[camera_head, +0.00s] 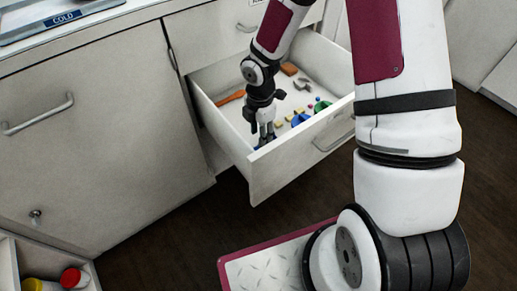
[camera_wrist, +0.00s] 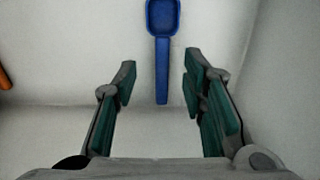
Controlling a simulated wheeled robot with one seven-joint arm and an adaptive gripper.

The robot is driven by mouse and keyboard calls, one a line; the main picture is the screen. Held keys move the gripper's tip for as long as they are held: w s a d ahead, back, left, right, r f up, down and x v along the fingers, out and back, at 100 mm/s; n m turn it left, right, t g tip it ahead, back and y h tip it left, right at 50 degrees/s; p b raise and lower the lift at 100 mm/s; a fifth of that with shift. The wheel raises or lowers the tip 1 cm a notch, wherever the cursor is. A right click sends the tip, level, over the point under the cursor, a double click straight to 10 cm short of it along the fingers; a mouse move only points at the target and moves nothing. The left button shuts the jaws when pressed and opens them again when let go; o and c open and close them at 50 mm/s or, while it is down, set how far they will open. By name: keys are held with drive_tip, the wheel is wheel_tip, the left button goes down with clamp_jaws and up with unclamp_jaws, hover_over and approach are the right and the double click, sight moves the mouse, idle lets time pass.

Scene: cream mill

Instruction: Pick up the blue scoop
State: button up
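The blue scoop (camera_wrist: 162,45) lies in the open drawer, its bowl at the top of the wrist view and its straight handle pointing down toward my gripper. My gripper (camera_wrist: 159,75) is open, one finger on each side of the handle, with clear gaps and nothing held. The bowl is partly cut off by the top of the wrist view. In the head view my gripper (camera_head: 265,136) reaches down into the drawer near its front left corner. Only a bit of blue shows by the fingertips there; the fingers hide most of the scoop.
The drawer (camera_head: 277,171) is pulled out, and its walls stand close around my gripper. It also holds an orange tool (camera_head: 231,97), an orange-brown block (camera_head: 289,69), a grey piece (camera_head: 302,83) and several small colored items to the right. Another drawer with jars (camera_head: 72,278) is at the lower left.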

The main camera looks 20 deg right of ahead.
sight(258, 148)
wheel_tip(258, 148, down, 5)
drive_tip(key=b, duration=0.2)
drive_tip(key=shift+s+d+b, duration=0.1)
drive_tip(key=shift+s+b, duration=0.05)
drive_tip(key=shift+b, duration=0.25)
drive_tip(key=shift+c, duration=0.3)
clamp_jaws()
